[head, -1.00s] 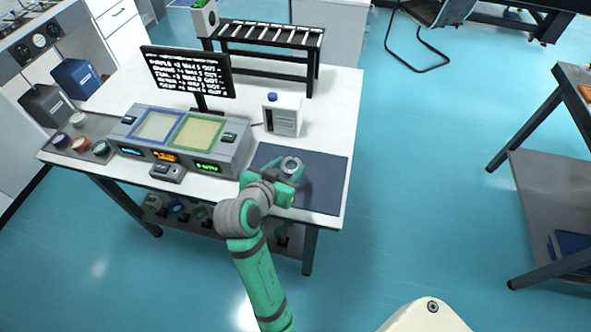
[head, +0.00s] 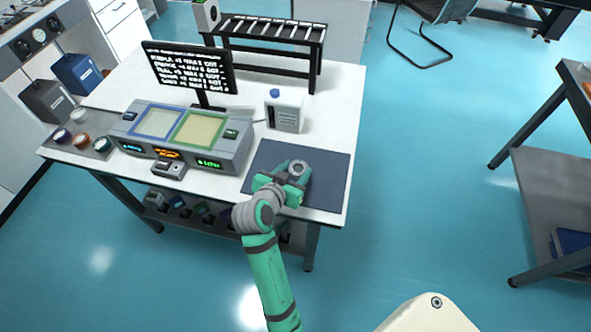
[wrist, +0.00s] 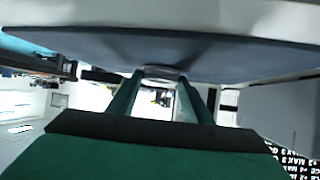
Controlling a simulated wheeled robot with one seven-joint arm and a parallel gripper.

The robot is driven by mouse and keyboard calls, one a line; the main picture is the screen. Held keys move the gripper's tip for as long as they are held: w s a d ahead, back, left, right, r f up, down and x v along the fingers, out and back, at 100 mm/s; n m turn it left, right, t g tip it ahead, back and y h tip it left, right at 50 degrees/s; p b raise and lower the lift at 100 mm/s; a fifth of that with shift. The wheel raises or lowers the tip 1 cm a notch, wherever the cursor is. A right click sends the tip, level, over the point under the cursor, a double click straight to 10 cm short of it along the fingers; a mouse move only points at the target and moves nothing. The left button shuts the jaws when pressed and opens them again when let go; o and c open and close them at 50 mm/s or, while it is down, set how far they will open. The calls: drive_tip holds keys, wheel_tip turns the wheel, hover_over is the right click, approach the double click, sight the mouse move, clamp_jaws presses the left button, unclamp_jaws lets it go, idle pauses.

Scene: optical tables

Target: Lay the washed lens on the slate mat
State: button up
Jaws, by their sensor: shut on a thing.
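The slate mat (head: 327,182) lies flat at the right front of the white table. My gripper (head: 292,174) is over the left-middle part of the mat, low and close to its surface. It is shut on a small round grey-rimmed piece, the lens (head: 299,167). In the wrist view the two green fingers (wrist: 160,88) close on the pale rim of the lens (wrist: 160,72), with the mat (wrist: 230,54) right beyond it. Whether the lens touches the mat I cannot tell. My fingers hide part of the lens.
A grey console (head: 172,142) with two framed pads stands left of the mat. A white bottle with a blue cap (head: 285,112) stands behind it. A monitor (head: 190,68) and a black rack (head: 265,45) are further back. The mat's right side is bare.

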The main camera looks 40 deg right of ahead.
drive_tip(key=o, duration=1.2)
drive_tip(key=shift+f, duration=0.1)
drive_tip(key=shift+c, duration=0.2)
drive_tip(key=shift+r, duration=0.2)
drive_tip(key=v, duration=1.2)
drive_tip(key=shift+w+a, duration=0.1)
